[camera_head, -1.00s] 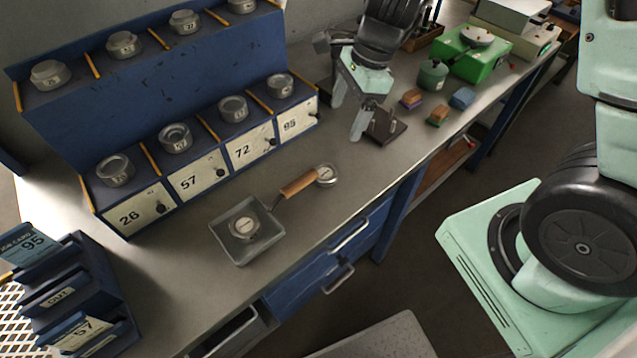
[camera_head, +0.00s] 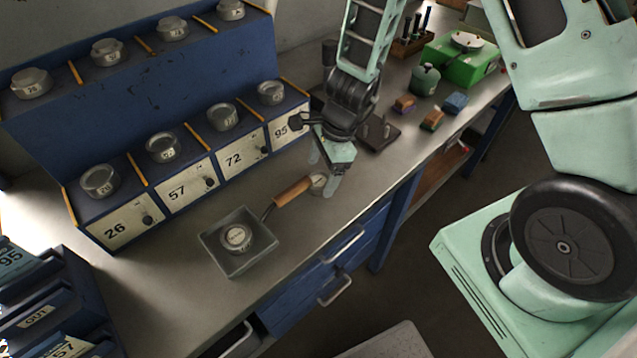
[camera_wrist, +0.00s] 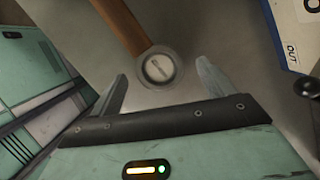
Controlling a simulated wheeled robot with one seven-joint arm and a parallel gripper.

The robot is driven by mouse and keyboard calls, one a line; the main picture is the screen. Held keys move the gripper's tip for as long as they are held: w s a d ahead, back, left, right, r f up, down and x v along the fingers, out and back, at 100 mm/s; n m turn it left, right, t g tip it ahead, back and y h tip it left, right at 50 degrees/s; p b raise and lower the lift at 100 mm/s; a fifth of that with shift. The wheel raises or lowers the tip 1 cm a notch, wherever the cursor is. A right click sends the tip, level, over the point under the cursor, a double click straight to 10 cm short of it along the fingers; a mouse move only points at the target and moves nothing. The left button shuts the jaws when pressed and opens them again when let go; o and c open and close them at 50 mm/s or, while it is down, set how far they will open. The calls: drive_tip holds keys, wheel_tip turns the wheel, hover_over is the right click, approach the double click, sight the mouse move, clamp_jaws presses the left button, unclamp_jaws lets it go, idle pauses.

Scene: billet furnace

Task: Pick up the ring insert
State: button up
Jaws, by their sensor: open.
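A small round metal ring piece (camera_head: 318,181) with a pale marked face lies on the bench at the free end of a brown wooden handle (camera_head: 293,190). The ring piece (camera_wrist: 159,68) and the handle (camera_wrist: 122,22) also show in the wrist view. My gripper (camera_head: 322,176) is open just above it. In the wrist view, my fingertips (camera_wrist: 162,72) are apart, one on either side of the ring piece, with nothing held. A similar round metal piece (camera_head: 237,237) sits in the square grey tray (camera_head: 210,255). I cannot tell which is the ring insert.
A blue rack (camera_head: 150,85) holds several round metal pieces above compartments numbered 26, 57, 72 and 95. Small coloured blocks (camera_head: 432,118) and a green pot (camera_head: 425,79) stand right of my gripper. A blue label holder (camera_head: 45,300) is at lower left. The bench front is clear.

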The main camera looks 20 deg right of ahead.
drive_tip(key=shift+x, duration=0.8)
drive_tip(key=c, duration=1.5)
drive_tip(key=shift+o, duration=0.2)
drive_tip(key=shift+r, duration=0.2)
drive_tip(key=shift+f, duration=0.1)
